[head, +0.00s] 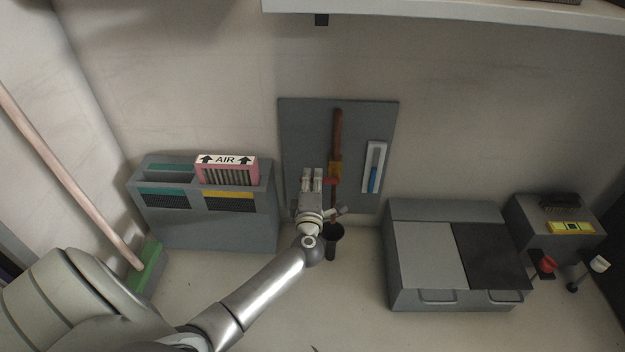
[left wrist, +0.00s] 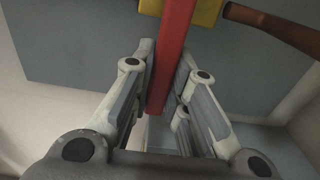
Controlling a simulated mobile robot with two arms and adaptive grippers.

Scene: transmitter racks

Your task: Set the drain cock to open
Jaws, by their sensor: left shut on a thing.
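The drain cock has a yellow body (head: 335,168) on a brown vertical pipe (head: 337,130) in front of a grey wall panel (head: 300,125). Its red lever (head: 329,181) shows partly beside my left gripper (head: 312,180), which hides the rest. In the left wrist view the red lever (left wrist: 172,60) runs between the two fingers of my left gripper (left wrist: 165,85), which is shut on it. The yellow body (left wrist: 206,10) is at the top there, and the brown pipe (left wrist: 275,28) leads off right, crosswise to the lever. My right gripper is not in view.
A dark funnel (head: 333,240) stands under the pipe. A blue-and-white gauge (head: 374,168) is right of it. A grey filter box (head: 205,232) with a pink AIR filter (head: 228,170) stands left. A grey case (head: 425,255) stands right. A green broom (head: 147,268) leans far left.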

